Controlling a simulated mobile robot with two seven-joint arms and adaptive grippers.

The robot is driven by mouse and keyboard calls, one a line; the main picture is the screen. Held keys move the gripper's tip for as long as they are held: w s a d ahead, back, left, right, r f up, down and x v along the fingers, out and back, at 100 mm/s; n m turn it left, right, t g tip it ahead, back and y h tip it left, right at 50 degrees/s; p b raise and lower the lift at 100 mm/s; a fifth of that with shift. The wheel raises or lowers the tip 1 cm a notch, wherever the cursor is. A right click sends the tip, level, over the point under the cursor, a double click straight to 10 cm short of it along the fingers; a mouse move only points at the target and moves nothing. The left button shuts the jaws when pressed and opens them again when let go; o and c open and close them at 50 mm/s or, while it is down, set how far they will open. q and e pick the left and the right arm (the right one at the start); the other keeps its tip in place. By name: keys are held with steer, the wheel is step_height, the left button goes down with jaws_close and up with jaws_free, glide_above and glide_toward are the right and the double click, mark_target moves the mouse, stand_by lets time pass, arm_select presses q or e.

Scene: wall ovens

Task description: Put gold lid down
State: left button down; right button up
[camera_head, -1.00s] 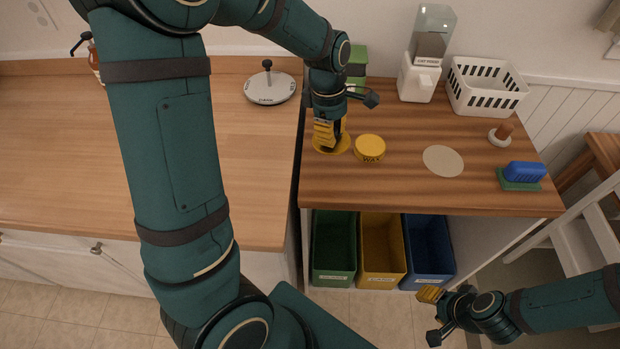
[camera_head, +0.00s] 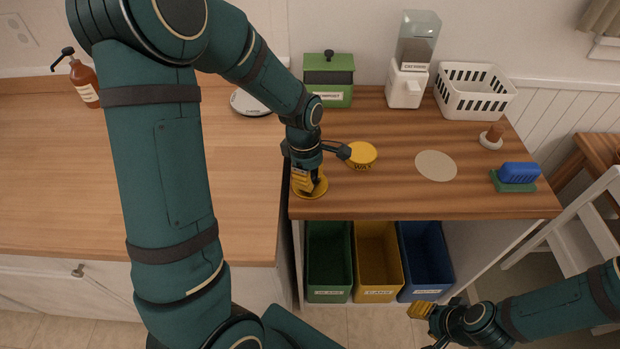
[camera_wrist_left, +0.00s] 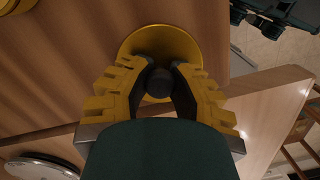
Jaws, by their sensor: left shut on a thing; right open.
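The gold lid (camera_head: 318,190) is a round yellow disc with a dark ball knob; it also shows in the left wrist view (camera_wrist_left: 190,45). My left gripper (camera_head: 307,181) is shut on its knob from above, with yellow fingers on both sides of the knob in the left wrist view (camera_wrist_left: 158,82). The lid is at the front left corner of the wooden table, near the edge. I cannot tell whether it touches the tabletop. A round yellow wax tin (camera_head: 361,156) stands behind it to the right. My right gripper (camera_head: 421,323) is open and empty, low in front of the table.
A green compost bin (camera_head: 329,84), a cat food dispenser (camera_head: 405,88) and a white basket (camera_head: 473,108) stand at the back. Green, yellow and blue bins (camera_head: 378,262) are below.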

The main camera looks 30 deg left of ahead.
arm_select(q)
steer(key=shift+f, duration=0.15)
steer(key=c, duration=0.9)
jaws_free()
steer(key=shift+r, duration=0.55)
steer(key=r, duration=0.3)
steer(key=a+r+p, duration=0.1)
steer(key=r, duration=0.3)
steer(key=r+p, duration=0.1)
steer(key=r, duration=0.3)
steer(key=shift+s+a+r, duration=0.1)
steer(key=shift+a, duration=0.05)
